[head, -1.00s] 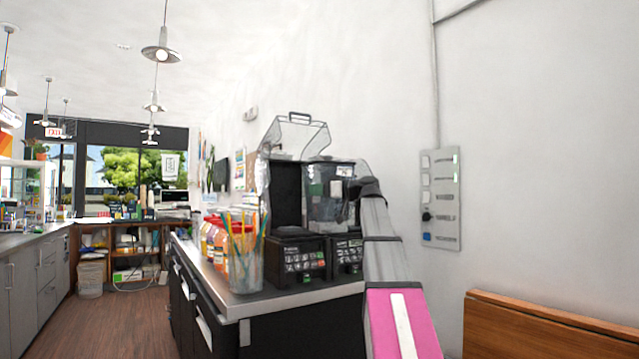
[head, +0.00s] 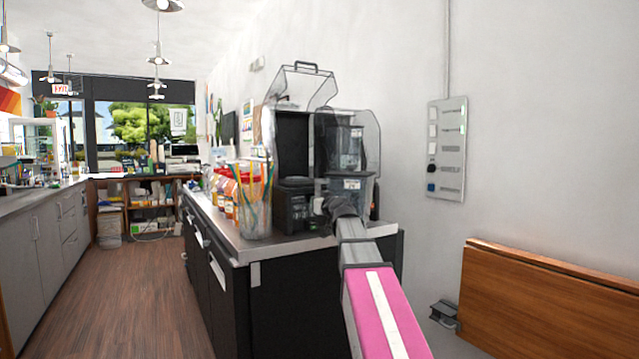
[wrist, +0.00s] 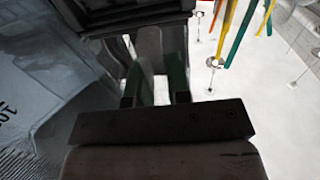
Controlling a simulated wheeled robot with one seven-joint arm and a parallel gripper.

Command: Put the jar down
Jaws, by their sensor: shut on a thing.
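The jar (head: 351,186) is a clear, smoky blender jar with a dark upper part. It stands roughly upright at the right blender, above the counter. In the wrist view the jar (wrist: 38,95) fills the left side, with printed markings on its wall. My gripper (wrist: 156,88) is shut on the jar's grey handle, with a green-edged finger on each side. In the head view my gripper (head: 326,206) is small beside the jar, and my arm hides part of it. I cannot tell whether the jar's bottom touches the blender base.
The left blender (head: 292,205) stands close by with its clear lid raised. A smoky clear cover (head: 366,135) is behind the jar. A glass of colored straws (head: 257,215) and several bottles stand to the left on the counter (head: 235,248). The wall is to the right.

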